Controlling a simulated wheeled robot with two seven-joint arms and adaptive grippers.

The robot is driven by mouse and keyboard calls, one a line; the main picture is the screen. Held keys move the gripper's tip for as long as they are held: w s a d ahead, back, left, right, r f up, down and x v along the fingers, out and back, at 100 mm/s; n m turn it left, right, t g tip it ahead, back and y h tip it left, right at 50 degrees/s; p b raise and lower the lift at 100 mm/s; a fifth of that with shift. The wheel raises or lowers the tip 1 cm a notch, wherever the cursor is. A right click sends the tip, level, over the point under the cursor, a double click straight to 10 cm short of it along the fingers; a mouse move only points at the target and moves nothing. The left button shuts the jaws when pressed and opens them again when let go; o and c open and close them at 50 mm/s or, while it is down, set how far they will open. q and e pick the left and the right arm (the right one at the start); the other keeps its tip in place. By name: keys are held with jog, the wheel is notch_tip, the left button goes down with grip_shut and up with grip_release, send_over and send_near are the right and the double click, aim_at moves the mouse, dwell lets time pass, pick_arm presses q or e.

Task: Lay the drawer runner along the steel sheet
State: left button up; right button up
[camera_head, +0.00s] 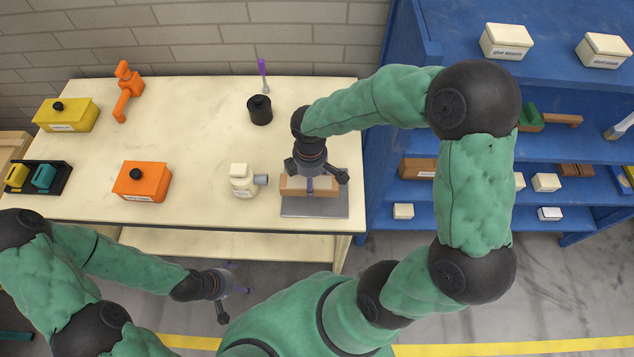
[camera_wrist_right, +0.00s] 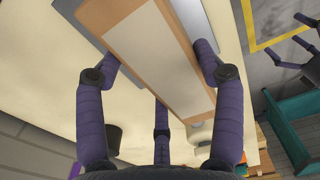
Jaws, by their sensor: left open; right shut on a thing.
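The drawer runner (camera_head: 294,187) is a tan wooden bar with a pale grey strip on one face. My right gripper (camera_head: 311,184) is shut on it above the table's front right corner. In the right wrist view the runner (camera_wrist_right: 153,60) lies between the purple fingers (camera_wrist_right: 155,68). The grey steel sheet (camera_head: 315,208) lies flat by the table's front edge, partly hidden under the runner. The runner lies roughly parallel to that edge; I cannot tell whether it touches the sheet. My left gripper (camera_head: 232,281) is open and empty, in front of the table and apart from both.
A white container with a grey spout (camera_head: 242,181) stands just left of the runner. A black pot (camera_head: 259,110) is behind. An orange box (camera_head: 142,181), a yellow box (camera_head: 66,114) and an orange clamp-like part (camera_head: 126,92) are further left. Blue shelving (camera_head: 377,130) borders the right side.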

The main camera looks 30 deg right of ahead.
jog(key=f, duration=0.1)
jog(key=w+d+f, duration=0.1)
jog(key=d+f, duration=0.1)
jog(key=shift+w+d+f+b, duration=0.25)
jog(key=shift+w+f+b, duration=0.05)
jog(key=shift+b, duration=0.05)
jog(key=shift+w+d+f+b, duration=0.15)
jog(key=shift+f+b, duration=0.3)
jog(key=shift+f, duration=1.3)
jog(key=shift+f, duration=0.15)
jog(key=o, duration=1.3)
jog(key=shift+r, duration=0.3)
notch_tip(320, 180, up, 12)
jog(key=p, duration=0.3)
jog(key=shift+f, duration=0.15)
